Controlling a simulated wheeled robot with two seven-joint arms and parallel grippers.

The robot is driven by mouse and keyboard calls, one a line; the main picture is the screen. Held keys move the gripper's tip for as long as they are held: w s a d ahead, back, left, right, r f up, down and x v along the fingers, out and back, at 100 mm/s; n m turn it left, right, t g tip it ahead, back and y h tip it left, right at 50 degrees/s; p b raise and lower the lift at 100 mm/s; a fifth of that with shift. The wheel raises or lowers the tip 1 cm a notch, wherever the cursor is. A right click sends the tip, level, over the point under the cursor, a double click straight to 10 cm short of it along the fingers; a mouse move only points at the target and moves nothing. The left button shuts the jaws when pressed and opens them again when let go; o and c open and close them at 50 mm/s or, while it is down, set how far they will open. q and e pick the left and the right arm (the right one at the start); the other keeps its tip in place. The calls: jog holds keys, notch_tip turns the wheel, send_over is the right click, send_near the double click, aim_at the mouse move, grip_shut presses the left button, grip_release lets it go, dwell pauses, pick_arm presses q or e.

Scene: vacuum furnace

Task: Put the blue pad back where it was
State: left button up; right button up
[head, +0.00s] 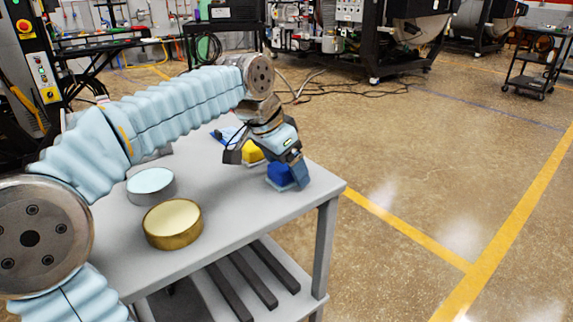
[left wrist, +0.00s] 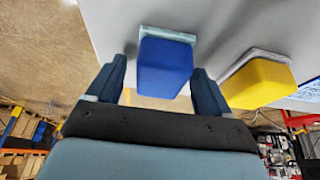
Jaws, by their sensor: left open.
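The blue pad (head: 280,174) is on the grey table (head: 222,227), near its right end. In the left wrist view the blue pad (left wrist: 165,66) has a pale base strip and lies between the two fingers. My left gripper (head: 294,168) is over the blue pad, with a finger beside it. In the left wrist view the left gripper (left wrist: 160,92) is open, with gaps between the pad and the fingers. A yellow pad (head: 252,152) is just behind the blue one and also shows in the left wrist view (left wrist: 259,82). My right gripper is out of view.
A round silver-rimmed tin (head: 151,186) and a round gold tin (head: 172,224) stand on the left part of the table. A blue item (head: 226,135) lies at the far edge. The floor right of the table is clear.

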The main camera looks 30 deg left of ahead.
pick_arm(q)
jog(key=shift+r, duration=0.1)
jog(key=v, duration=1.2)
jog(key=shift+s, duration=0.1)
